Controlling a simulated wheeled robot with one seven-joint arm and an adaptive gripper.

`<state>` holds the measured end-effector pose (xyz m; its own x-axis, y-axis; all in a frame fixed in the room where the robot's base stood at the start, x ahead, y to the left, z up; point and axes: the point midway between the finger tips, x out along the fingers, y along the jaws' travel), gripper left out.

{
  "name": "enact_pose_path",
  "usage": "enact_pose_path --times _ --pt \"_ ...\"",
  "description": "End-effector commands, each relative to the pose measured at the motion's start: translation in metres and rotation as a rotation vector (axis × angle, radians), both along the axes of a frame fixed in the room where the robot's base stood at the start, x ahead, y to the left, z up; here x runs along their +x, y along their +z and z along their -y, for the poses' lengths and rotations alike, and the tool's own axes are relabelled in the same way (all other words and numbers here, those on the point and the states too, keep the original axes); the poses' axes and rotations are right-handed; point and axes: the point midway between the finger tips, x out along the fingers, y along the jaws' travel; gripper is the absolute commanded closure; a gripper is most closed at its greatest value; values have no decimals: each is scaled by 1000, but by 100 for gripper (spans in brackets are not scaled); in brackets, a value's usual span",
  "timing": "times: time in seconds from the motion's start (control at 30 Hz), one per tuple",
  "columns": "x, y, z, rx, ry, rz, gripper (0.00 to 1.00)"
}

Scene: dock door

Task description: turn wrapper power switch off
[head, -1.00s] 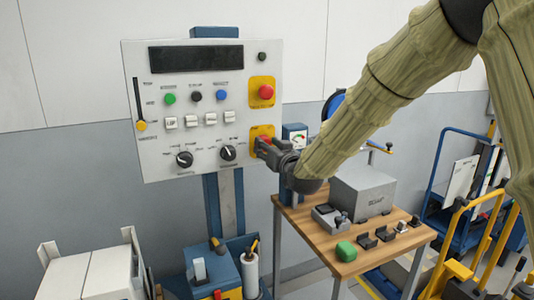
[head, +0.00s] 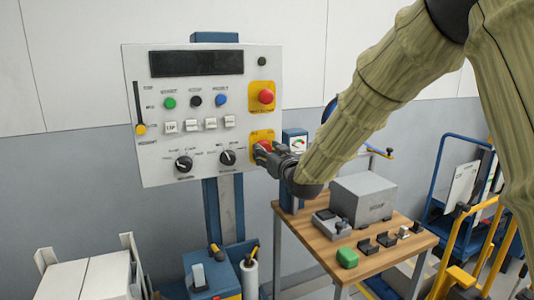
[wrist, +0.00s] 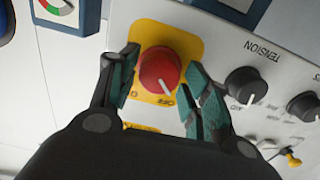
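The wrapper power switch is a red round knob on a yellow plate, low on the right side of the white control panel (head: 150,105). In the head view the knob (head: 265,145) is partly hidden by my gripper (head: 263,152). In the wrist view the red knob (wrist: 160,70) sits between the two fingers of my gripper (wrist: 163,85). The fingers are apart, one on each side of it, with a gap at the left finger; contact on the right is unclear. A white mark on the knob points to the lower right. The plate's small lettering (wrist: 160,100) is hard to read.
A red mushroom button (head: 266,96) on yellow sits above the switch. The tension knob (wrist: 245,85) is close beside the right finger. A gauge box (head: 295,141) stands right of the panel. A wooden table (head: 318,240) with a grey box and small parts is below.

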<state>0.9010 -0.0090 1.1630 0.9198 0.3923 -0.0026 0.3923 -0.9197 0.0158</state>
Motion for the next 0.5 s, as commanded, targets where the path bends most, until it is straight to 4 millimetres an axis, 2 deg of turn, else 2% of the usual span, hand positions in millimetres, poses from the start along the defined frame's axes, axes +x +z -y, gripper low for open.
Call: enact_pose_path --times 0.37,0.5 --pt "0 1 0 2 0 1 38" --pt "-8 2 4 2 -1 2 38"
